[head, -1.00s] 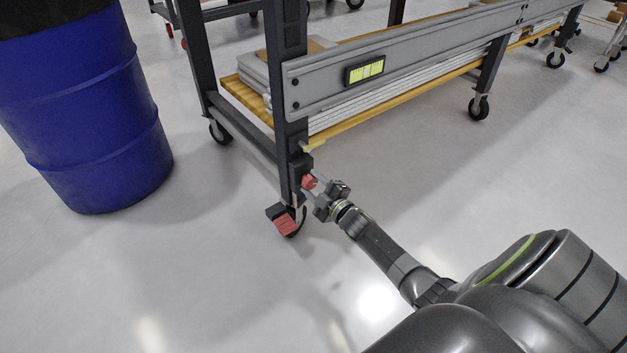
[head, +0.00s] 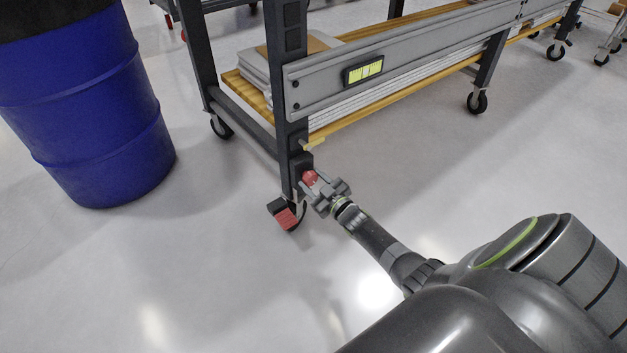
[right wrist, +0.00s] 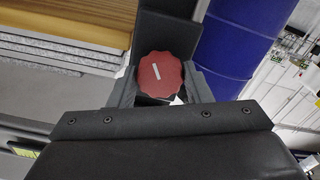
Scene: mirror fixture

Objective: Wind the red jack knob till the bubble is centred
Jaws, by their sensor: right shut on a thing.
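The red jack knob (head: 310,178) sits low on the front leg of the cart, just above the caster. In the right wrist view the knob (right wrist: 164,76) shows its scalloped face with a white mark that is slightly tilted. My right gripper (head: 314,184) is shut on the knob, with a finger on each side of it. The bubble level (head: 363,70) is fixed on the grey rail, with a yellow-green vial. The bubble is too small to place for sure. My left gripper is not in view.
A blue drum (head: 95,120) stands at the left. A red caster pedal (head: 286,219) sticks out just below the knob. The cart's grey rail (head: 430,62) runs back to the right above a wooden shelf. The floor in front is clear.

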